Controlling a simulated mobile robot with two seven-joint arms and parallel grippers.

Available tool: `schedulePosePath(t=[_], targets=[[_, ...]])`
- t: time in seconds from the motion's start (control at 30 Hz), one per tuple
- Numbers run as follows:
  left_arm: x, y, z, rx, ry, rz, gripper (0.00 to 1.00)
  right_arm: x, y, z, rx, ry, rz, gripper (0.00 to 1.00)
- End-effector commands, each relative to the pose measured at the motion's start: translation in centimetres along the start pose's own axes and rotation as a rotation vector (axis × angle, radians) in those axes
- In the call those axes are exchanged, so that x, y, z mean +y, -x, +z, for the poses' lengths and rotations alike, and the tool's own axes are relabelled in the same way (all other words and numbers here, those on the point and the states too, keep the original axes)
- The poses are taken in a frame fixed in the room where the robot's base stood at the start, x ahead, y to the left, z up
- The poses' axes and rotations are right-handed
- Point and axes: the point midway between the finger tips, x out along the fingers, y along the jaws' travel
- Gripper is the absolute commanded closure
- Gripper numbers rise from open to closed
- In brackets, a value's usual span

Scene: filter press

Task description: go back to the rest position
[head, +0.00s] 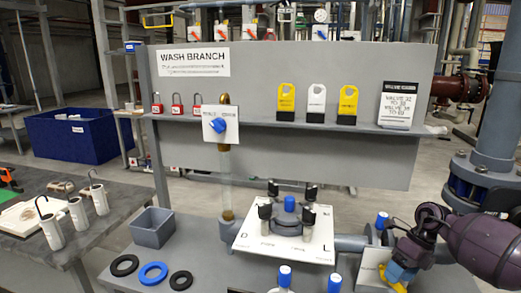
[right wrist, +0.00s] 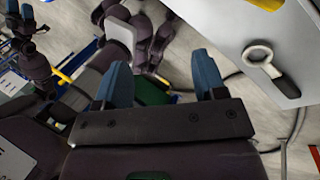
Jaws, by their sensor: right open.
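My right gripper (head: 398,275) is at the lower right of the head view, near the right end of the grey bench. In the right wrist view its two blue fingers (right wrist: 158,82) stand apart with nothing between them. It points away from the wash branch panel there, with floor and parts of my own body beyond. Its fingertips in the head view are small and partly overlap a yellow part, so I cannot tell whether they touch it.
The wash branch panel (head: 290,80) carries padlocks and tags on its shelf. A white valve plate (head: 255,238), a grey bin (head: 152,227) and several rings are on the bench. A side table (head: 90,232) holds white cylinders. A blue crate (head: 75,135) stands behind.

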Motion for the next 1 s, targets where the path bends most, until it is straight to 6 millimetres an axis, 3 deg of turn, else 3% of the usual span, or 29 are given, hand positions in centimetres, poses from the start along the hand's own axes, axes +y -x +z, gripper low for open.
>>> schedulePosePath(t=[0.03,0.2,0.47,0.77,1.0], targets=[[0.0,0.1,0.1,-0.003,0.000,0.000,0.35,0.6,-1.7,-0.6,-0.055,-0.019,0.072,0.36],[-0.1,0.3,0.7,-0.014,0.002,-0.002,0.35,3.0,-5.1,-1.7,-0.277,-0.126,0.308,0.36],[-0.1,0.4,0.9,-0.019,0.002,-0.002,0.35,4.5,-6.5,-4.0,-0.609,-0.423,0.612,0.36],[0.0,0.1,0.5,-0.010,0.001,-0.001,0.35,2.0,-6.2,-9.2,-0.940,-0.933,0.836,0.36],[0.0,0.0,0.2,-0.004,0.000,0.000,0.35,-1.8,-6.8,-16.4,-1.135,-1.432,0.888,0.36]])
